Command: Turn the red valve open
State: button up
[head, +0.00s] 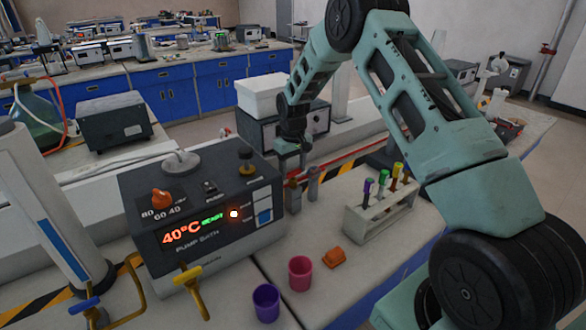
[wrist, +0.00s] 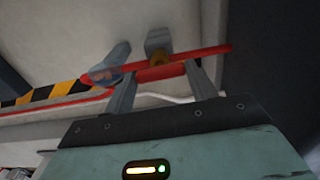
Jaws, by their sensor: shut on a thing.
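In the head view my gripper (head: 291,161) reaches down behind the right rear of the pump bath.
The pump bath (head: 205,262) stands just left of my gripper. A rack of coloured tubes (head: 378,217), a pink cup (head: 300,273), a purple cup (head: 266,302) and an orange piece (head: 334,257) are on the bench. A blue-handled tap (head: 85,306) and a yellow-handled tap (head: 189,277) stand at the front.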

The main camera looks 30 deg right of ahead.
aim_at(293, 171)
jog(key=o, duration=1)
notch_tip(293, 171, up, 18)
jog(key=b, duration=0.3)
jog(key=shift+f, duration=0.25)
